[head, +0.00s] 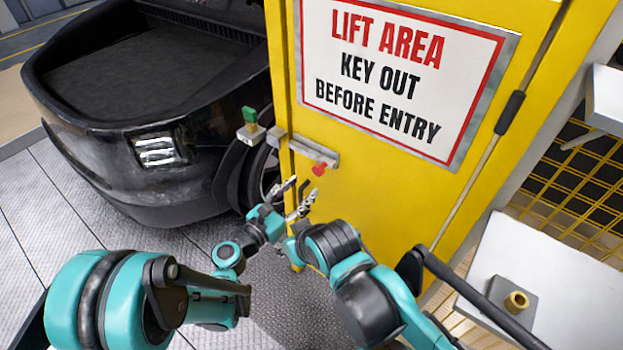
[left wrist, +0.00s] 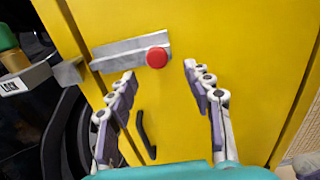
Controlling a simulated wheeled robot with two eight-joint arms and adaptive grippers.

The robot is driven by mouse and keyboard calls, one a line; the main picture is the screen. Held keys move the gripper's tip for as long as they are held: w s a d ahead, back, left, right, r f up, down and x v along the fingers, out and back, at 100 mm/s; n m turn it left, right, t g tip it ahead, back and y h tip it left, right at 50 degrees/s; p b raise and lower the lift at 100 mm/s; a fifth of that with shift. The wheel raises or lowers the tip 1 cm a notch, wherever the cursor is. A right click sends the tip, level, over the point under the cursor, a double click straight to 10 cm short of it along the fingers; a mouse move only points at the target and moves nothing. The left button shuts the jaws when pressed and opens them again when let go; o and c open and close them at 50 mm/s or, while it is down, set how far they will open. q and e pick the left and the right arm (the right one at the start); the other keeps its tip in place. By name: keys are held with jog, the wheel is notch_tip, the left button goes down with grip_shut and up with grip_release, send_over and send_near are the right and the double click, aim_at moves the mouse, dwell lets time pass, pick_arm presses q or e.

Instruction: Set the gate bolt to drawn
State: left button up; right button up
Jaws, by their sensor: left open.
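The yellow gate (head: 365,190) carries a grey bolt housing (head: 314,151) with a red knob (head: 319,169) at its right end. In the left wrist view the red knob (left wrist: 157,58) sits at the right end of the grey housing (left wrist: 118,52). A small grey block (left wrist: 68,72) is left of the housing, across the gate edge. My left gripper (head: 298,193) is open and empty, just below and in front of the knob. In the left wrist view the knob shows between and just beyond the fingertips (left wrist: 160,72), apparently untouched.
A black handle (left wrist: 145,135) is on the gate below the knob. A green-topped lock box (head: 250,128) stands left of the gate, beside a black car (head: 130,140). My right arm is close beside the left gripper. A white shelf (head: 540,280) is at right.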

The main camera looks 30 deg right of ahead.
pick_arm(q)
jog(key=v, duration=0.4)
jog(key=shift+s+a, duration=0.2)
jog(key=shift+a, duration=0.1)
jog(key=a+r+m+y, duration=0.2)
jog(key=a+m+y, duration=0.5)
jog(key=a+m, duration=0.6)
jog(key=s+a+m+y, duration=0.3)
jog(key=a, duration=0.6)
jog(key=s+a+f+m+y, duration=0.1)
jog(key=s+a+m+y, duration=0.2)
jog(key=a, duration=0.6)
jog(key=s+a+f+m+y, duration=0.1)
jog(key=s+a+m+y, duration=0.2)
jog(key=a, duration=0.6)
jog(key=shift+s+y, duration=0.3)
jog(key=shift+s, duration=0.55)
